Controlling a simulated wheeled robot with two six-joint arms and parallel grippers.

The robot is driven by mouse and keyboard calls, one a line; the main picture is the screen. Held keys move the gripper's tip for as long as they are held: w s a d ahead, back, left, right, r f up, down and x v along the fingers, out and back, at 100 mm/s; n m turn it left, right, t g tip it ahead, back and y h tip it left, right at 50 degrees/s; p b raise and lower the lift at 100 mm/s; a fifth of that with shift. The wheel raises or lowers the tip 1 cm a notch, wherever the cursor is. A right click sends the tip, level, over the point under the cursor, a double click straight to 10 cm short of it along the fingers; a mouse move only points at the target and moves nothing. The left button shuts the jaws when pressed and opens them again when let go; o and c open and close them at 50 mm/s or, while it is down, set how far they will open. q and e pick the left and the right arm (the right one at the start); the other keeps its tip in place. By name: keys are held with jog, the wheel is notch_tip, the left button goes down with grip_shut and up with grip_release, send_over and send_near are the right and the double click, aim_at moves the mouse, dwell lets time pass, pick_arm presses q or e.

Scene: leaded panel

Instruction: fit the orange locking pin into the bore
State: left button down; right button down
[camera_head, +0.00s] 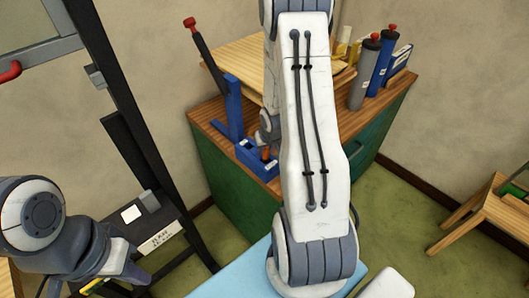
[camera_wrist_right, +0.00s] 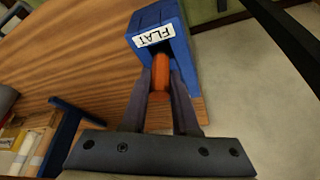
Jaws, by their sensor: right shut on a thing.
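The orange locking pin (camera_wrist_right: 160,75) is between the two fingers of my right gripper (camera_wrist_right: 161,88) in the right wrist view, and the gripper is shut on it. The pin's far end is at the open face of a blue block (camera_wrist_right: 166,18) with a white label reading FLAT. I cannot tell whether the pin is inside the bore. In the head view the pin (camera_head: 265,153) shows as a small orange spot at the blue block (camera_head: 255,163), with my right arm hiding much around it. My left gripper (camera_head: 125,284) is at the bottom left, away from the block; its fingers are unclear.
The block is on a wooden-topped green cabinet (camera_head: 212,122), near its front edge. A blue upright tool with a red-tipped lever (camera_head: 200,45) stands beside it. Grey and blue bottles (camera_head: 364,75) stand at the back right. A dark metal frame (camera_head: 120,115) rises at left.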

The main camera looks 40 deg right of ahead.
jog(key=shift+r, duration=0.1)
jog(key=c, duration=0.7)
grip_release()
jog(key=shift+f, duration=0.2)
jog(key=shift+r, duration=0.1)
